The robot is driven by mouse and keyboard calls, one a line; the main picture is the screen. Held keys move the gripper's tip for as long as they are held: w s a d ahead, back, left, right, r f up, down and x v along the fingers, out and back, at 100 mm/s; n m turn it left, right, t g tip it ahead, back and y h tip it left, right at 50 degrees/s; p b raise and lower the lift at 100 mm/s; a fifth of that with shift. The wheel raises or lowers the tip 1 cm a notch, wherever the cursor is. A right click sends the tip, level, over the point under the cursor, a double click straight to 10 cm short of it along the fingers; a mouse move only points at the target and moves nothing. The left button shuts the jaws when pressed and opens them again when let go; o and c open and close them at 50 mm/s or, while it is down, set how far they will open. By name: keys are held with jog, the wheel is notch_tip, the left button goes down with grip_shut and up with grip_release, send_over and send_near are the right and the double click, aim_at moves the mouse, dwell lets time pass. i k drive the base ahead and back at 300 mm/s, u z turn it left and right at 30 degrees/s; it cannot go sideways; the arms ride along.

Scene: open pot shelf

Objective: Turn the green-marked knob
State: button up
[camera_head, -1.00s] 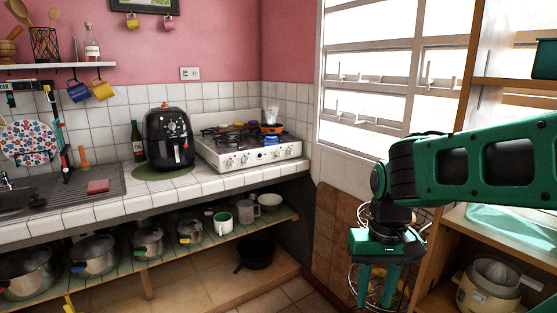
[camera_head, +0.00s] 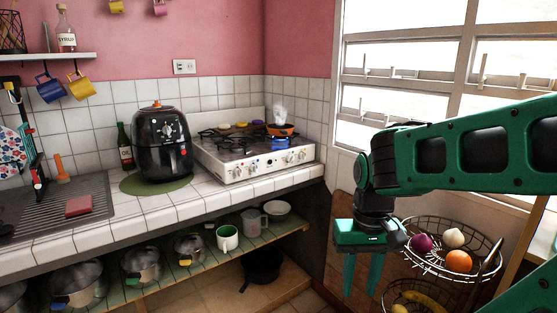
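A white stove (camera_head: 268,165) stands on the tiled counter, with several small knobs along its front panel. A knob (camera_head: 237,173) shows at the panel's left end and another knob (camera_head: 301,156) at its right end. The knobs are too small to tell which one has a green mark. A black air fryer (camera_head: 161,147) left of the stove also has dials on its front. My gripper (camera_head: 362,290) points down, to the right of and below the stove, well apart from it. Its two green fingers are spread with nothing visible between them.
A wire basket (camera_head: 415,265) with fruit and vegetables is close to the right of my gripper. A shelf (camera_head: 205,257) under the counter (camera_head: 187,206) holds several pots and a green mug. The window (camera_head: 400,60) is behind my arm.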

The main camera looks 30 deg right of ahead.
aim_at(290, 159)
jog(key=i, duration=1.1)
